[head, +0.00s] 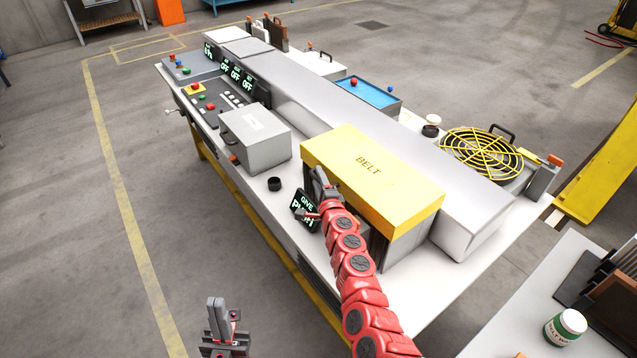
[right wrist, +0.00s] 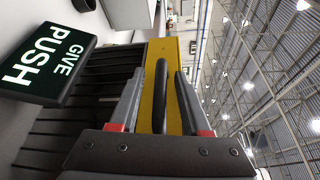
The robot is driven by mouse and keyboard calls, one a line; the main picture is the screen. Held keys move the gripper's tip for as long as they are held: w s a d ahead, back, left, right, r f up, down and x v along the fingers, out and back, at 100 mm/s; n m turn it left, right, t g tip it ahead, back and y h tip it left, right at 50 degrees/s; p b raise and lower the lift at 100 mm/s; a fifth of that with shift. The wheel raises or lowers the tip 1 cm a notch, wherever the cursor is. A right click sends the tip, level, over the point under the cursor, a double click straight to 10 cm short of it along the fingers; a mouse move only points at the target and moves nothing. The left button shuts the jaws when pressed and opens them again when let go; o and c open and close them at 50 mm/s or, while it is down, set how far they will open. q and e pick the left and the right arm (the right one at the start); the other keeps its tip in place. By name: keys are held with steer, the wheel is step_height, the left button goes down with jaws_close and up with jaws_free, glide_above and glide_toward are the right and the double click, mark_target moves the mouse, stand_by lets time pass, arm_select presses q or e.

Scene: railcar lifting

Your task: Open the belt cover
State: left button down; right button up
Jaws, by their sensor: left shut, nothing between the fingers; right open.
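The belt cover (head: 372,180) is a long yellow box lid marked BELT, lying shut over the grey housing on the bench. It also shows in the right wrist view (right wrist: 172,58), with a black handle (right wrist: 160,85) on its face. My right gripper (head: 322,186) is at the cover's near left side. In the right wrist view its fingers (right wrist: 158,90) are open, one on each side of the handle; contact cannot be told. My left gripper (head: 219,312) is shut and empty, low in front of the bench, away from the cover.
A GIVE PUSH sign (head: 305,208) stands close to my right gripper. A grey box (head: 255,140) and a black ring (head: 274,184) are left of the cover. A yellow round guard (head: 480,153) is behind it. A side table (head: 520,310) stands at lower right.

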jaws_close()
stand_by(0.3)
stand_by(1.2)
